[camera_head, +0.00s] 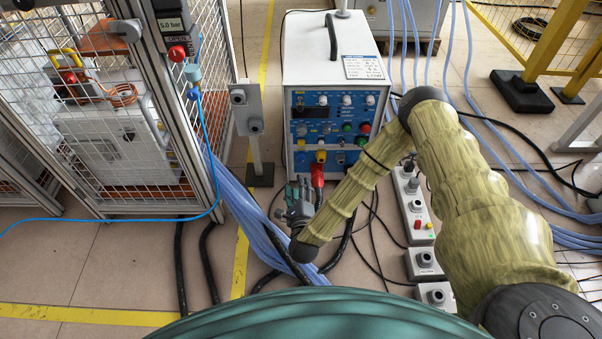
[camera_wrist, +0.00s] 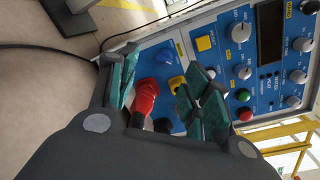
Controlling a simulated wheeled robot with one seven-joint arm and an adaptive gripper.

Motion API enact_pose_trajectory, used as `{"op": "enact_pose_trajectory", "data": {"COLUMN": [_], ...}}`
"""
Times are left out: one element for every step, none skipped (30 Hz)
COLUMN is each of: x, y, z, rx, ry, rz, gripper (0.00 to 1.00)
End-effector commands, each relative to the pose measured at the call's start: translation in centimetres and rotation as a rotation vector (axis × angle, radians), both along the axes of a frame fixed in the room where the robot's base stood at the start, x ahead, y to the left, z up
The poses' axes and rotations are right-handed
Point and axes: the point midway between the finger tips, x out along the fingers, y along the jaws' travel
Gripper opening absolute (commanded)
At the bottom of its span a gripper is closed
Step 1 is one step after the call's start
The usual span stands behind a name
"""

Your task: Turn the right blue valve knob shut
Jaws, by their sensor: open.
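In the head view, the blue control panel (camera_head: 329,128) is on the front of a white cabinet. A small blue knob (camera_head: 340,158) sits low on its right side, right of a yellow knob (camera_head: 321,156). My gripper (camera_head: 299,187) is below and left of it, in front of the panel, open and apart from the knob. In the wrist view, my gripper's teal fingers (camera_wrist: 158,80) are spread with a red connector (camera_wrist: 147,96) visible between them. Another blue knob (camera_wrist: 165,57) shows beyond, near the yellow knob (camera_wrist: 177,82). The right knob seems hidden behind the lower finger there.
A red plug (camera_head: 317,173) with a black cable hangs from the panel beside my gripper. A post with grey boxes (camera_head: 247,110) stands left of the cabinet. A wire cage (camera_head: 120,120) is further left.

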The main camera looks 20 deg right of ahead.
Motion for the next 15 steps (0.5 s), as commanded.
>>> {"op": "enact_pose_trajectory", "data": {"x": [0.3,0.4,0.6,0.7,0.7,0.8,0.9,1.0,1.2,1.4,1.6,1.9,2.3,2.6,3.2], "y": [-0.6,-0.9,-1.2,-1.3,-1.5,-1.6,-1.7,-1.8,-1.9,-2.0,-2.0,-2.2,-2.3,-2.4,-2.5], "z": [-1.0,-1.1,-1.2,-1.2,-1.2,-1.2,-1.2,-1.2,-1.2,-1.2,-1.2,-1.2,-1.2,-1.3,-1.3], "rx": [0.023,0.034,0.050,0.058,0.065,0.073,0.077,0.079,0.081,0.082,0.082,0.082,0.081,0.081,0.081], "ry": [-0.025,-0.038,-0.055,-0.065,-0.073,-0.082,-0.087,-0.090,-0.093,-0.094,-0.094,-0.094,-0.094,-0.094,-0.095], "rz": [-0.023,-0.034,-0.046,-0.053,-0.058,-0.064,-0.068,-0.071,-0.073,-0.073,-0.073,-0.073,-0.073,-0.073,-0.073], "gripper": [0.49,0.49,0.49,0.49,0.49,0.49,0.49,0.49,0.49,0.49,0.49,0.49,0.49,0.49,0.49]}}
